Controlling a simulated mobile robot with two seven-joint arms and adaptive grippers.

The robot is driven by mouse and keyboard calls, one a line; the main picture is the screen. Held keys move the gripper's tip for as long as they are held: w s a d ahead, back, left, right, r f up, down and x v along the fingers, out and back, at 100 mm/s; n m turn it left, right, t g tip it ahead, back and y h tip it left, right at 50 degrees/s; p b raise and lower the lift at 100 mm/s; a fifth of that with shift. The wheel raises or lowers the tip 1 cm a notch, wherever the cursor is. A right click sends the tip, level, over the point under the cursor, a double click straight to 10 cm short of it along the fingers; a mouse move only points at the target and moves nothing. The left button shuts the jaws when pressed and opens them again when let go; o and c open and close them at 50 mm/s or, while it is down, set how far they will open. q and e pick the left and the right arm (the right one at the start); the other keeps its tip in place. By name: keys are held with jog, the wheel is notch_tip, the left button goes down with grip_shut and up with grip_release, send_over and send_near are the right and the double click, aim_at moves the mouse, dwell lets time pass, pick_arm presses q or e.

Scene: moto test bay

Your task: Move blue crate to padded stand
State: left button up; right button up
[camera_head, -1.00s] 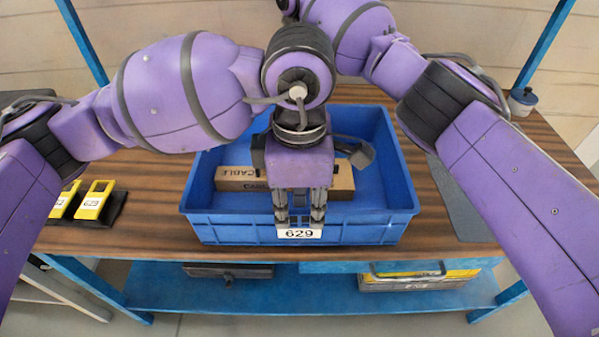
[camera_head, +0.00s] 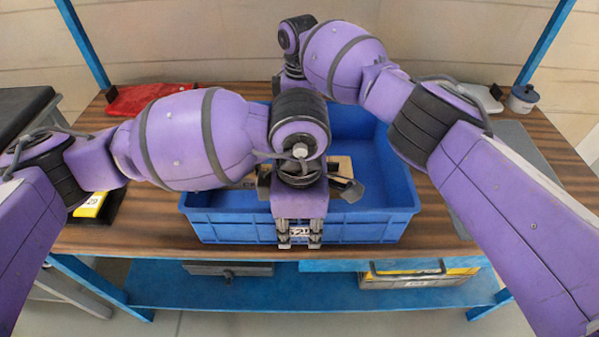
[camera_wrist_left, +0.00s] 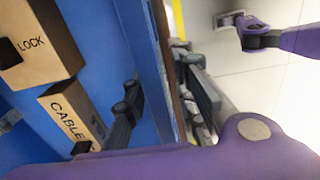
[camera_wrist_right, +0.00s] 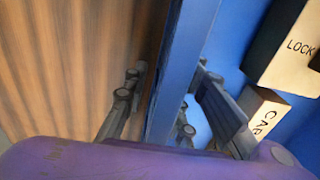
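The blue crate (camera_head: 365,228) stands on the wooden table with cardboard boxes inside, marked LOCK (camera_wrist_left: 40,40) and CABLE (camera_wrist_left: 72,112) in the left wrist view. My left gripper (camera_head: 299,241) points down at the crate's front wall, partly covering its number label. In the left wrist view its open fingers straddle the wall (camera_wrist_left: 160,70), with gaps. My right gripper (camera_wrist_right: 165,105) is at the far wall; in the right wrist view its open fingers stand either side of that wall (camera_wrist_right: 184,60). In the head view its fingertips are hidden. A black-topped stand (camera_head: 22,112), apparently the padded stand, is at the left edge.
On the wooden table (camera_head: 140,238) lie a red item (camera_head: 150,97) at the back left, a yellow device (camera_head: 92,205) at the left and a grey mat (camera_head: 520,145) at the right. A lidded pot (camera_head: 522,99) stands at the back right. A lower blue shelf (camera_head: 320,293) holds cases.

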pick_arm(q)
grip_shut()
pick_arm(e)
grip_shut()
pick_arm(q)
jog(key=shift+r, duration=0.1)
pick_arm(e)
jog(key=shift+r, duration=0.15)
